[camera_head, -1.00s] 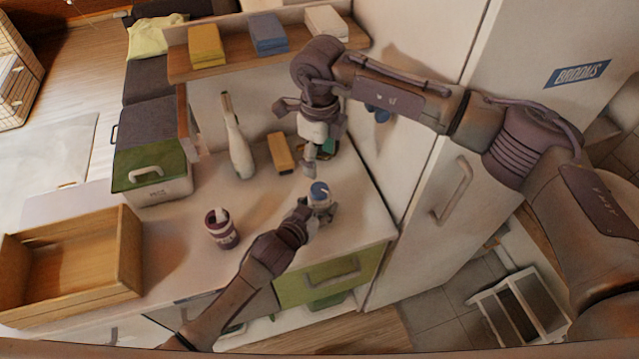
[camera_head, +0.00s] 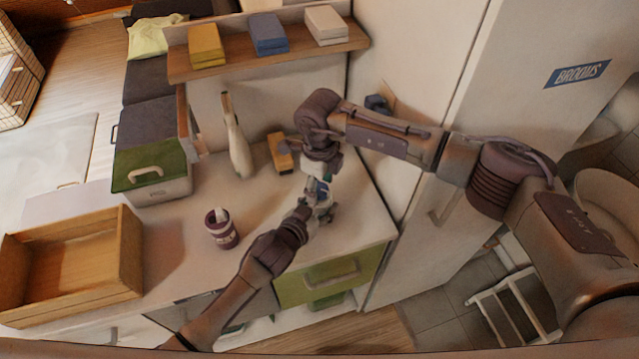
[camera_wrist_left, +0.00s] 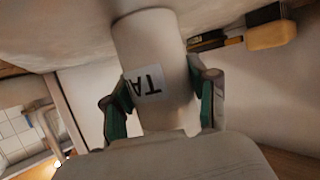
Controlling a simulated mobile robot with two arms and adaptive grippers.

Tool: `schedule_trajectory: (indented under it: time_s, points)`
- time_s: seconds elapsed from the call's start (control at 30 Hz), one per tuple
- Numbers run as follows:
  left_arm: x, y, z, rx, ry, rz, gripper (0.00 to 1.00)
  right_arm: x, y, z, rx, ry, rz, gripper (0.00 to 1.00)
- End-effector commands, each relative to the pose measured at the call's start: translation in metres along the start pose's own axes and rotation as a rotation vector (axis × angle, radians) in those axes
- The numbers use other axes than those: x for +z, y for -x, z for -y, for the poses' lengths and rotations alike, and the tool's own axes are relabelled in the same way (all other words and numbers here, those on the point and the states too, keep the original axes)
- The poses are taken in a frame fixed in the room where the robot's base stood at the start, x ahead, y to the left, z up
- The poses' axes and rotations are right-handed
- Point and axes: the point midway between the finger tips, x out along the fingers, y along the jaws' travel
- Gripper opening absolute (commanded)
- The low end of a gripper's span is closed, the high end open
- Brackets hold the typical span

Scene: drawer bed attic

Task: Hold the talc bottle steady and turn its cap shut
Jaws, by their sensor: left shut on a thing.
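The white talc bottle stands near the right end of the white counter. In the left wrist view the talc bottle (camera_wrist_left: 152,45) shows a pale label with upside-down letters "TA". My left gripper (camera_wrist_left: 163,92) has its green-padded fingers on both sides of the bottle, holding it; in the head view the left gripper (camera_head: 318,212) reaches it from the front left. My right gripper (camera_head: 319,187) is directly above the bottle, fingers pointing down at its top. The blue cap is mostly hidden by the right gripper, so I cannot tell whether its fingers grip the cap.
Behind are a white long-necked bottle (camera_head: 237,150) and a yellow-brown block (camera_head: 280,152). An open wooden box (camera_head: 75,265) and a green-lidded bin (camera_head: 155,172) are left. A tall cabinet (camera_head: 440,140) borders the right.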

Motion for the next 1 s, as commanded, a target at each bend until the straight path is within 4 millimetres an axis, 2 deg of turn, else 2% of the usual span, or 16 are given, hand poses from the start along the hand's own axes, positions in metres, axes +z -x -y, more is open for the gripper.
schedule_trajectory:
  time_s: [0.03,0.2,0.3,0.67,1.0]
  points:
    - [0.0009,0.0000,0.0000,0.000,0.000,0.002,0.18,0.0001,0.0001,-0.0001,0.000,0.000,0.000,0.48]
    - [0.0009,0.0000,-0.0001,0.000,0.000,0.002,0.18,0.0000,0.0002,0.0000,0.000,0.000,0.000,0.20]
    - [0.0009,0.0000,-0.0001,0.000,0.000,0.002,0.18,0.0000,0.0003,0.0002,0.000,0.000,0.000,0.08]
    - [0.0009,0.0001,-0.0001,0.000,0.000,0.002,0.18,0.0001,0.0005,0.0005,-0.001,-0.073,0.001,0.07]
    - [0.0009,0.0001,-0.0002,0.000,0.000,0.002,0.18,0.0002,0.0005,0.0006,-0.002,-0.336,0.001,0.07]
